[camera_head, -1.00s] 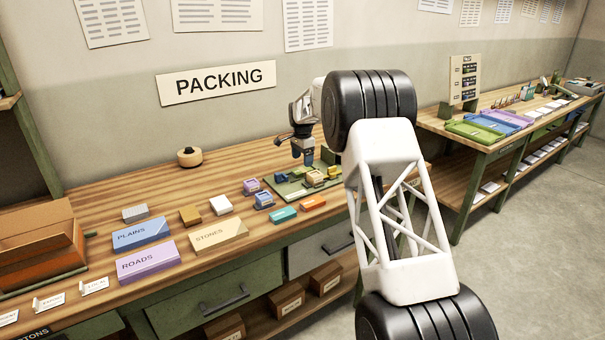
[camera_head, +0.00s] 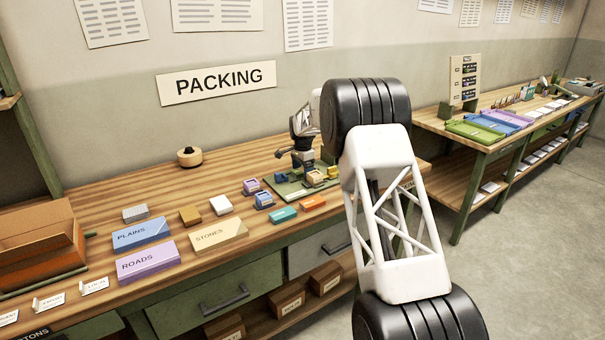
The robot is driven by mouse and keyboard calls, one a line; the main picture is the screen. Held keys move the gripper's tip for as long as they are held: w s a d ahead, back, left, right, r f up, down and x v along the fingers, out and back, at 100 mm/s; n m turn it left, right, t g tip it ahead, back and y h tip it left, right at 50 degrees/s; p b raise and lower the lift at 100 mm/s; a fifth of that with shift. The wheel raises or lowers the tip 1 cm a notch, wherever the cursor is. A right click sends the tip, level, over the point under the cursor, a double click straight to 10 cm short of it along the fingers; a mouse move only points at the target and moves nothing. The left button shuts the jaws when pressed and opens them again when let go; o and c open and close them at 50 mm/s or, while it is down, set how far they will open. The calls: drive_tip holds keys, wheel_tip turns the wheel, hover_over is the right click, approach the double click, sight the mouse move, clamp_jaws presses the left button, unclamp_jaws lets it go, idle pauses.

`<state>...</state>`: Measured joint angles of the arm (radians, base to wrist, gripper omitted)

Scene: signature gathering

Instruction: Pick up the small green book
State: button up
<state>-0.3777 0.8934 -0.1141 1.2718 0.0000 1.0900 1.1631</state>
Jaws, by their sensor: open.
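Several small coloured books sit on and around a green mat (camera_head: 292,190) at the right part of the packing table. A small teal-green book (camera_head: 284,215) lies on the wood just in front of the mat. Small yellow and brown blocks (camera_head: 315,178) are on the mat; I cannot tell whether a greener book is among them. My gripper (camera_head: 298,163) is open above the back of the mat, behind the teal-green book and apart from it. It partly hides the mat's back edge.
An orange book (camera_head: 313,202) lies right of the teal-green one, and blue-purple blocks (camera_head: 264,199) stand to its left. Larger boxes marked PLAINS (camera_head: 141,233), ROADS (camera_head: 148,262) and STONES (camera_head: 218,234) lie further left. A round wooden object (camera_head: 189,157) stands at the back.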

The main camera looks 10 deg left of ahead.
idle(0.4)
drive_tip(key=c, duration=1)
drive_tip(key=shift+r, duration=0.1)
wheel_tip(320, 180, up, 10)
idle(0.7)
